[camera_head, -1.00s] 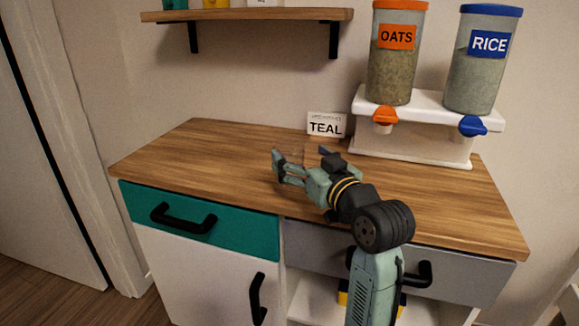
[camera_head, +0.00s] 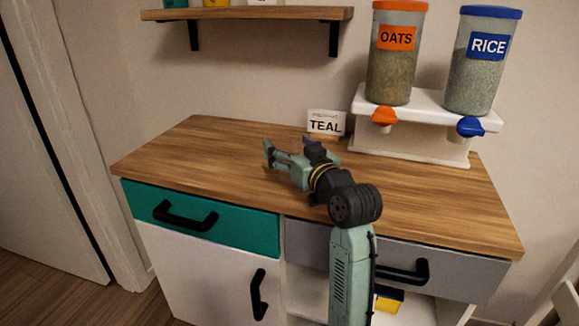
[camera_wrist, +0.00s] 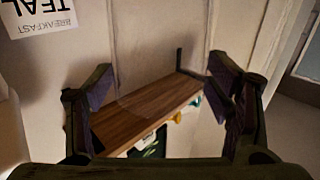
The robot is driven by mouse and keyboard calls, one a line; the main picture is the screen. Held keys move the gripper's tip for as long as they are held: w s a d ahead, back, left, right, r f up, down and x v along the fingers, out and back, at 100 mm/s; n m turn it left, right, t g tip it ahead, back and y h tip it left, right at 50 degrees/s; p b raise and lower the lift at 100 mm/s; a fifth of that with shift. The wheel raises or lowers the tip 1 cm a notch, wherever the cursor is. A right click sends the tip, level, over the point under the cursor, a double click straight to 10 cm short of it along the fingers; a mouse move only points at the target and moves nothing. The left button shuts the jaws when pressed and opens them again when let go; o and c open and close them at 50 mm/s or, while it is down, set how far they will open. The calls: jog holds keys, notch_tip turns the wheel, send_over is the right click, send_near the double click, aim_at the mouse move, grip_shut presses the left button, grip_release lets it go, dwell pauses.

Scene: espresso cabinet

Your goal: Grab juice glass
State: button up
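My gripper (camera_head: 288,147) is low over the rear middle of the wooden counter, just left of the TEAL card, with its fingers spread apart. In the wrist view the two fingers (camera_wrist: 162,100) stand wide apart at left and right. Faint, pale upright lines show between them, possibly the walls of a clear juice glass. I cannot make out the glass surely in either view, nor tell whether the finger pads touch it.
The white TEAL card (camera_head: 326,122) stands at the counter's back edge. A white stand (camera_head: 410,145) with oats (camera_head: 391,75) and rice (camera_head: 476,82) dispensers is at right. A wooden shelf (camera_head: 255,15) hangs above. The counter's left part (camera_head: 190,150) is clear.

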jog(key=c, duration=1.5)
jog(key=shift+c, duration=0.2)
